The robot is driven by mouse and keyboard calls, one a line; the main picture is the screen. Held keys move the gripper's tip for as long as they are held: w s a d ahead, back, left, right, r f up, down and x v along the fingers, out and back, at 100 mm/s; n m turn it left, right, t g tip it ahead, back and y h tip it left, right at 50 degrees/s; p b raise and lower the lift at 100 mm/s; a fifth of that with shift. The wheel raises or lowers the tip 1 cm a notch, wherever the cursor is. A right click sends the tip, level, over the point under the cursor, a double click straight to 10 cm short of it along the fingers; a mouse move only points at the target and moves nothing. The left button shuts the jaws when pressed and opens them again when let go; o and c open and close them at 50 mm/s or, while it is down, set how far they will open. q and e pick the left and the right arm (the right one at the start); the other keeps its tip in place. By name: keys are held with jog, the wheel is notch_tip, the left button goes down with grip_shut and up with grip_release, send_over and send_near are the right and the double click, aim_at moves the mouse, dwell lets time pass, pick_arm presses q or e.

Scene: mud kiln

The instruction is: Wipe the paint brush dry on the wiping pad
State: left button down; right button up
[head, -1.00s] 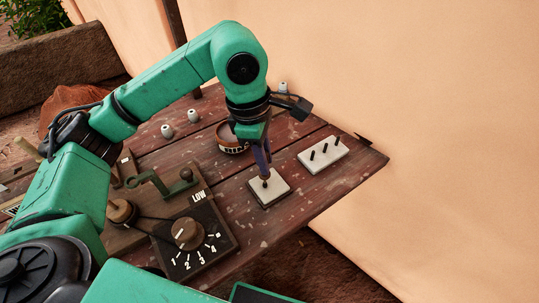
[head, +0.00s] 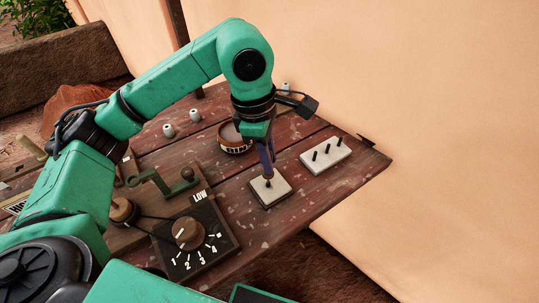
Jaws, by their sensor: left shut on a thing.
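The wiping pad (head: 278,196) is a pale square on a dark base near the table's front right edge. My left gripper (head: 267,158) points down over it, shut on the paint brush (head: 268,178). Only the lower end of the brush shows below the fingers, and its dark tip appears to meet the pad near its middle. The gripper hides the brush's upper part. My right gripper is not in view.
A white block with several black pegs (head: 333,159) lies right of the pad. A round banded pot (head: 229,140) stands behind my gripper. Small pale pieces (head: 195,115) stand farther back. A wall borders the table's right side.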

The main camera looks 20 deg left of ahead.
pick_arm(q)
jog(key=shift+w+d, duration=0.6)
jog(key=shift+w, duration=0.1)
notch_tip(320, 180, up, 7)
jog(key=p, duration=0.5)
dwell(0.4)
